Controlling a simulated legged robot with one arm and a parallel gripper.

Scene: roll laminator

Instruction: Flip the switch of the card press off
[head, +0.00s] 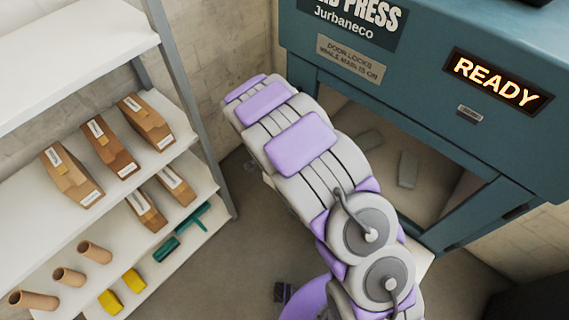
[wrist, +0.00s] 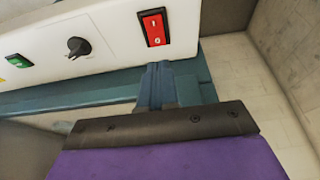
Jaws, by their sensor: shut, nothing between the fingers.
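The card press (head: 430,75) is a large teal machine at the upper right of the head view. Its display (head: 498,82) is lit and reads READY. In the wrist view, a red rocker switch (wrist: 154,27) marked I and O sits upright on a white panel (wrist: 112,28); which side is pressed in is unclear. My gripper (wrist: 155,118) shows as a dark edge and purple body at the bottom of the wrist view, shut and empty. It is below the switch and apart from it. In the head view my arm hides the switch, and the gripper's fingers cannot be made out.
A black knob (wrist: 78,47) and a green switch (wrist: 20,61) sit left of the red switch. Shelves (head: 75,38) with boxes, tubes and yellow pieces stand at left. A brick wall is behind.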

